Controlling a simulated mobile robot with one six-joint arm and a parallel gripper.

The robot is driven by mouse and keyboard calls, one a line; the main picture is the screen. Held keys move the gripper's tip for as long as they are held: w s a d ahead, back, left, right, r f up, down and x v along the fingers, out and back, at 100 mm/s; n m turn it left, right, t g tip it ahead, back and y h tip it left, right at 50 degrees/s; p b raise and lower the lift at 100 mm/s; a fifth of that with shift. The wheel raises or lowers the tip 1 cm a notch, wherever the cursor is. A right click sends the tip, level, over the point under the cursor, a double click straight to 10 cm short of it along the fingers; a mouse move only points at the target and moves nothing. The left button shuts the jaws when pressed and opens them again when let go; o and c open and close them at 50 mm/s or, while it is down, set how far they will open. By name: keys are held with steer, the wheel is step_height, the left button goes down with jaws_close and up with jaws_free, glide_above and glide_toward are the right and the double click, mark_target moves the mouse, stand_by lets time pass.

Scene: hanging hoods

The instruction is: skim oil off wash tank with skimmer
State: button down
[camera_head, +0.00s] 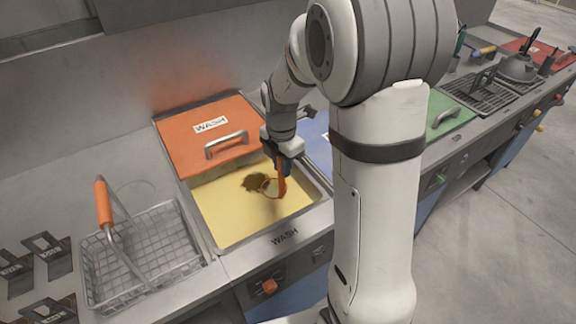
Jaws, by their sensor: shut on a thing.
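The wash tank (236,245) is set in the counter, with a "WASH" label on its front edge. Its orange lid (183,134) covers the back part, and yellowish liquid (222,212) shows in the open front part. A dark brown oil patch (256,182) floats near the middle of the liquid. My gripper (283,163) is over the right side of the opening, shut on the orange skimmer (281,184). The skimmer points down, and its ring-like end is at or just above the liquid, beside the oil patch's right edge; I cannot tell if it touches.
A wire basket (150,252) with an orange handle stands left of the tank. Several dark labelled holders lie at the far left. A blue lid (312,136) and a green lid (436,112) are to the right, partly behind my arm. An orange knob (269,286) is on the front panel.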

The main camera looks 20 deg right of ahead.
steer(key=a, duration=0.7)
steer(key=shift+s+a, duration=0.3)
stand_by(0.8)
step_height(320, 180, up, 14)
steer(key=p, duration=1)
steer(key=shift+f, duration=0.15)
stand_by(0.5)
